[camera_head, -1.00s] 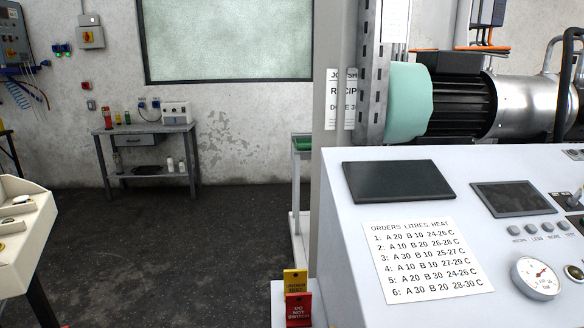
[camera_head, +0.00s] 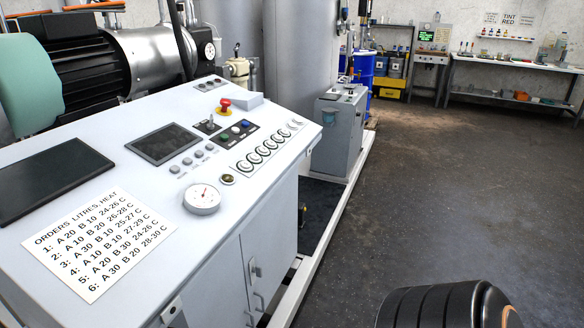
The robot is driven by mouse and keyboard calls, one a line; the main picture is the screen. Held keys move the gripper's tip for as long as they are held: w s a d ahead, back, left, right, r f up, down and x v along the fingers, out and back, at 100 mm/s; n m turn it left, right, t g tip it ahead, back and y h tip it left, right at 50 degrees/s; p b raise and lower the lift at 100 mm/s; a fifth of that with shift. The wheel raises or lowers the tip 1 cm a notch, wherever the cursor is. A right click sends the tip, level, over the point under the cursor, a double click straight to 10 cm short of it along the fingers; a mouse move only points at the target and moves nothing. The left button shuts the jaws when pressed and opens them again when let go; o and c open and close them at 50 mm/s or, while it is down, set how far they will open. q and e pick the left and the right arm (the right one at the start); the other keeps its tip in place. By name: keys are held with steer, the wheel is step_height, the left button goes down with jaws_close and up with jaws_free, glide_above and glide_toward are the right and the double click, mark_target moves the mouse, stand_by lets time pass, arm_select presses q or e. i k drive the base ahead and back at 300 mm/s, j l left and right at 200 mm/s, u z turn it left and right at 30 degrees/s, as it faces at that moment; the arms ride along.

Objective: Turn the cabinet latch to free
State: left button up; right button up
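The white control cabinet (camera_head: 215,275) fills the left of the view, its sloped panel on top and doors on the front below. A small metal latch (camera_head: 255,268) sits on the front near the door seam, with loop handles (camera_head: 259,300) below it. Another small metal fitting (camera_head: 172,311) shows at the front's lower left edge. The latch's exact turn position is too small to tell. A dark rounded part of my own arm shows at the lower right. Neither gripper is in view.
The panel carries a gauge (camera_head: 202,199), a red stop button (camera_head: 225,104), a dark screen (camera_head: 164,144) and an order sheet (camera_head: 97,244). A grey box unit (camera_head: 339,130) stands behind. The floor (camera_head: 440,210) to the right is open; a workbench (camera_head: 510,66) stands far back.

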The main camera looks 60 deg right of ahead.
mark_target(257, 270)
steer(key=z, duration=1.7)
